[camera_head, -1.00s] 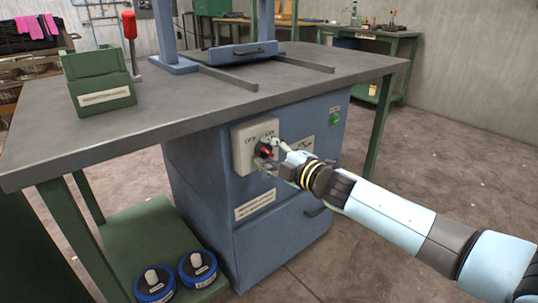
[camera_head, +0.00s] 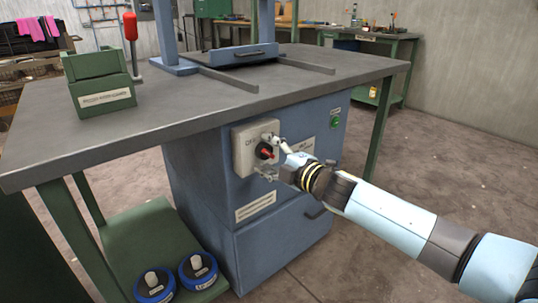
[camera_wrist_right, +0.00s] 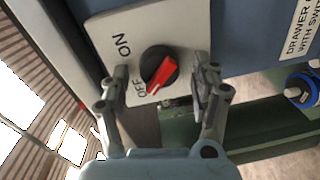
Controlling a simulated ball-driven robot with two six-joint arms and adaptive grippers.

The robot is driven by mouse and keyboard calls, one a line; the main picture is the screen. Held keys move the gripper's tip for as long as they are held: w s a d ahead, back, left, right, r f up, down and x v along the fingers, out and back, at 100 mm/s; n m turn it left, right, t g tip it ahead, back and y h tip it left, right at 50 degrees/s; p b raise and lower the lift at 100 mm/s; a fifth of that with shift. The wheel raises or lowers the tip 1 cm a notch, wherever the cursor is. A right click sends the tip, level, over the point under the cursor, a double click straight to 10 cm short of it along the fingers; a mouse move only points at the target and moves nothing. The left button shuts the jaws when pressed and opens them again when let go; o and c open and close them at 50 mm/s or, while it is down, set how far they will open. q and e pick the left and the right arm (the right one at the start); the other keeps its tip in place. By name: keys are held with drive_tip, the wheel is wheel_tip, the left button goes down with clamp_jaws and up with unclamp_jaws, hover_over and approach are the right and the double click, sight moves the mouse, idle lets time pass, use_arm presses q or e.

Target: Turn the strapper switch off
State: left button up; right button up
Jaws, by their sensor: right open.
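The strapper switch (camera_head: 264,151) is a round black knob with a red handle on a light grey plate (camera_head: 242,160) on the front of the blue cabinet. In the right wrist view, the red handle (camera_wrist_right: 161,74) lies slanted, its lower end close to the OFF label; the ON label is above that. My right gripper (camera_head: 269,155) is open in front of the plate. In the right wrist view, its two fingers (camera_wrist_right: 157,85) stand apart on either side of the knob, with visible gaps to it. In the head view, the upper finger hides the ON label. My left gripper is out of view.
The grey tabletop (camera_head: 190,92) overhangs the cabinet above the switch. A green button (camera_head: 335,122) is to the right of the plate. A green bin (camera_head: 98,80) stands on the table, and two blue-rimmed rolls (camera_head: 198,268) sit on the low green shelf.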

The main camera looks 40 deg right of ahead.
drive_tip(key=s, duration=1.2)
drive_tip(key=shift+d+r, duration=0.4)
drive_tip(key=shift+d, duration=0.05)
